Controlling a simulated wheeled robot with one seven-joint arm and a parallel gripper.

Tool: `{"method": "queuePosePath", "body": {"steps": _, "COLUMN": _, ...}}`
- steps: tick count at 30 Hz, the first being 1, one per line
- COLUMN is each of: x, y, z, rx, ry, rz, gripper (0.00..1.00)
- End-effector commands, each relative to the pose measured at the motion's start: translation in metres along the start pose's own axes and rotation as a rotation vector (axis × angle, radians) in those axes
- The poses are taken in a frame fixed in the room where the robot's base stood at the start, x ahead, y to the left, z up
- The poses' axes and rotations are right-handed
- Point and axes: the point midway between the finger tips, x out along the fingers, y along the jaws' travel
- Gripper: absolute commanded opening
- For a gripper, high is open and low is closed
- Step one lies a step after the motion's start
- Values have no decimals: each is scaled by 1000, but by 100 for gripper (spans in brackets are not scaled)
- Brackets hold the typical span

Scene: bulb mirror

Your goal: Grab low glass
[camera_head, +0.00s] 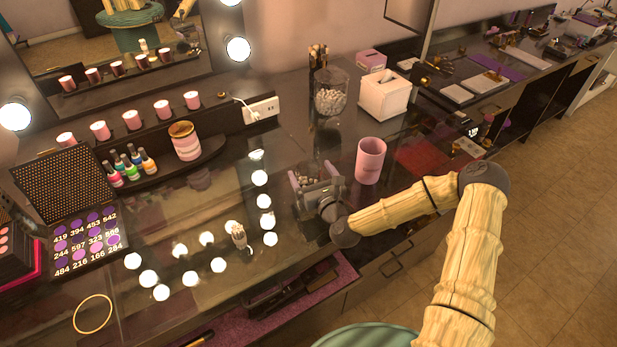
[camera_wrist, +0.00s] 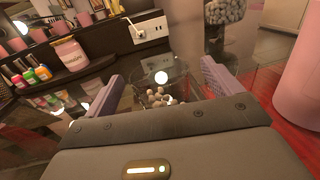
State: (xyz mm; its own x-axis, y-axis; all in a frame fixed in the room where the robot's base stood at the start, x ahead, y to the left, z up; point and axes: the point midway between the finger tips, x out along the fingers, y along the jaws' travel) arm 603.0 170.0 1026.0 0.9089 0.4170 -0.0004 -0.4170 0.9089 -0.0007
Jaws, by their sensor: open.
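The low glass (camera_wrist: 150,84) is a clear, short glass with several pale beads at its bottom. In the wrist view it stands between the two purple-grey fingers of my gripper (camera_wrist: 161,72). The fingers are open, with a visible gap on the glass's right side; whether the left finger touches it I cannot tell. The glass's lower front is hidden by the gripper body. In the head view my gripper (camera_head: 313,179) is low over the dark glossy counter and mostly hides the low glass.
A pink cup (camera_head: 369,160) stands close right of my gripper. Behind are a taller glass of white stones (camera_head: 330,98) and a white tissue box (camera_head: 384,94). A white outlet strip (camera_head: 261,110) and a pink candle jar (camera_head: 185,146) are to the left.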

Motion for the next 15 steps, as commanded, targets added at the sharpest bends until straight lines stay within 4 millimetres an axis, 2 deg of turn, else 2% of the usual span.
{"method": "queuePosePath", "body": {"steps": 3, "x": 15, "y": 1, "z": 3, "rx": -1, "ry": -1, "rz": 0, "gripper": 91}}
{"method": "queuePosePath", "body": {"steps": 6, "x": 21, "y": 2, "z": 1, "rx": 1, "ry": 0, "rz": 2, "gripper": 91}}
{"method": "queuePosePath", "body": {"steps": 15, "x": 21, "y": 2, "z": 0, "rx": 1, "ry": 0, "rz": 2, "gripper": 91}}
